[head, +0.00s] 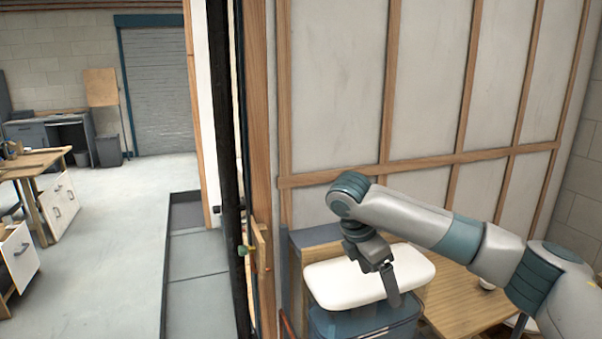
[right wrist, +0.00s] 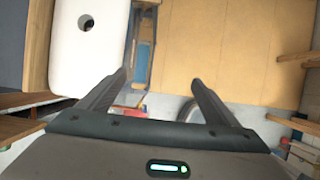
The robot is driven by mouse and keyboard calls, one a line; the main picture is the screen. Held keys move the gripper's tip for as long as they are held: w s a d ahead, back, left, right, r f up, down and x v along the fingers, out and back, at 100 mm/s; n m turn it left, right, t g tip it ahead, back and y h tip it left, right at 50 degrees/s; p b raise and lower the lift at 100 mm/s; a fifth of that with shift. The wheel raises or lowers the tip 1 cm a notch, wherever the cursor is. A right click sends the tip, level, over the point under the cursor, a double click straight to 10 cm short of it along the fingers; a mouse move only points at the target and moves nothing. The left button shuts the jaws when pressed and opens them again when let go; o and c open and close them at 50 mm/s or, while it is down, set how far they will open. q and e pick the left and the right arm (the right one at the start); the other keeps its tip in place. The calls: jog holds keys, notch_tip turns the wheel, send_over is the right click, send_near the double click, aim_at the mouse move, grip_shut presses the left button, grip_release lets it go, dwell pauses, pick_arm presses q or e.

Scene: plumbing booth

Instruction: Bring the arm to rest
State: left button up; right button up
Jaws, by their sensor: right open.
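My right arm (head: 440,228) reaches in from the right in the head view, with its elbow over a wooden table. My right gripper (head: 391,299) hangs down at the end of it, in front of a white rounded slab. In the right wrist view my right gripper (right wrist: 162,82) is open, its two dark fingers spread apart with nothing between them. The left gripper is in neither view.
The white slab (head: 335,284) lies above a blue-grey bin (head: 365,328). A wooden tabletop (head: 455,300) is to its right. A timber-framed wall (head: 430,90) stands behind. A dark vertical pipe (head: 226,150) is at the left, beyond it open floor (head: 110,235).

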jog(key=s+a+f+m+y, duration=0.2)
jog(key=s+a+f, duration=0.35)
jog(key=f, duration=0.25)
jog(key=s+a+f+m+y, duration=0.2)
jog(key=s+a+f+y, duration=0.15)
jog(key=s+f, duration=0.35)
jog(key=s+a+f+m+y, duration=0.2)
jog(key=s+a+f, duration=0.3)
jog(key=f, duration=0.5)
jog(key=s+d+f+m+t+h, duration=0.1)
jog(key=s+d+f+m, duration=0.3)
jog(key=s+d+m, duration=0.5)
jog(key=s+d+f+m+t+h, duration=0.1)
jog(key=s+d+f+m+h, duration=0.3)
jog(key=s+d, duration=0.9)
jog(key=s+a+f+g+y+b, duration=0.1)
jog(key=s+f+b, duration=0.1)
jog(key=f, duration=1.4)
jog(key=s+a+f+y+b, duration=0.1)
jog(key=s+a+f, duration=0.15)
jog(key=f, duration=1.35)
jog(key=s+d+f+g+b, duration=0.1)
jog(key=s+d+f+b, duration=0.2)
jog(key=s+f, duration=1.5)
jog(key=shift+d+f+m+g, duration=0.3)
jog(key=shift+d+f, duration=0.2)
jog(key=shift+f, duration=0.2)
